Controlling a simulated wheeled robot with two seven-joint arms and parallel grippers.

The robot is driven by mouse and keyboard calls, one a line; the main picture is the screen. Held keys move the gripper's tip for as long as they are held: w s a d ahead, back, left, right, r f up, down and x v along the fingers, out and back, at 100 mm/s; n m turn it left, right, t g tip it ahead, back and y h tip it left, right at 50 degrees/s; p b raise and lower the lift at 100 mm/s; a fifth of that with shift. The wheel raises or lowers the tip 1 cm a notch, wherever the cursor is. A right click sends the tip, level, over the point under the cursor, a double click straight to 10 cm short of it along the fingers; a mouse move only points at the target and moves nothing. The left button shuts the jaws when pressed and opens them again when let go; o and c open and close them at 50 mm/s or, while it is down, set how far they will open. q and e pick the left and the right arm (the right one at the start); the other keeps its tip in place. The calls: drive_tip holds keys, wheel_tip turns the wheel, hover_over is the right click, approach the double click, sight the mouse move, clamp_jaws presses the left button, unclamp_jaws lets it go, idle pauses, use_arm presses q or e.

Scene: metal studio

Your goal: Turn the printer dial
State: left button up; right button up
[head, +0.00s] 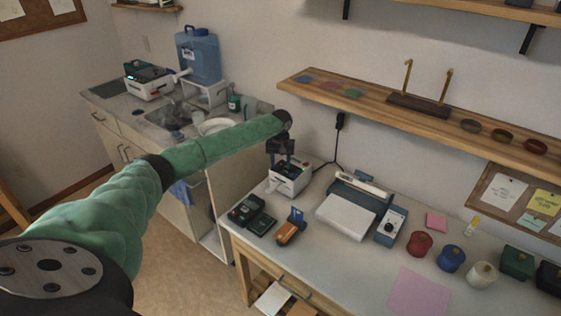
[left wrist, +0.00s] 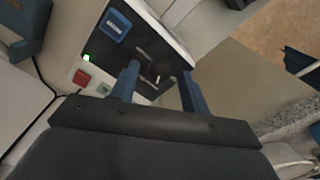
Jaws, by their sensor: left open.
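The printer (head: 290,181) is a small white box with a dark face, at the back left of the worktable in the head view. In the left wrist view the printer (left wrist: 88,73) shows a green light, a red button and a blue label on its face. A dark round dial (left wrist: 160,72) with a pale mark is on its face. My left gripper (head: 280,158) is over the printer. In the left wrist view my left gripper (left wrist: 158,88) is open, its blue fingers on either side of the dial. I cannot tell whether they touch it. My right gripper is not in view.
A blue-and-white device with a knob (head: 391,226) stands right of the printer. Dark boxes (head: 247,208) and an orange-and-black tool (head: 290,229) lie in front. Several coloured jars (head: 451,258) stand at the right. A wooden shelf (head: 370,101) hangs above the table.

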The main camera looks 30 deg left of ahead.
use_arm(q)
drive_tip(key=shift+w+f, duration=0.1)
drive_tip(key=shift+f, duration=0.05)
drive_tip(key=shift+c, duration=0.7)
drive_tip(key=c, duration=0.9)
drive_tip(key=shift+o, duration=0.2)
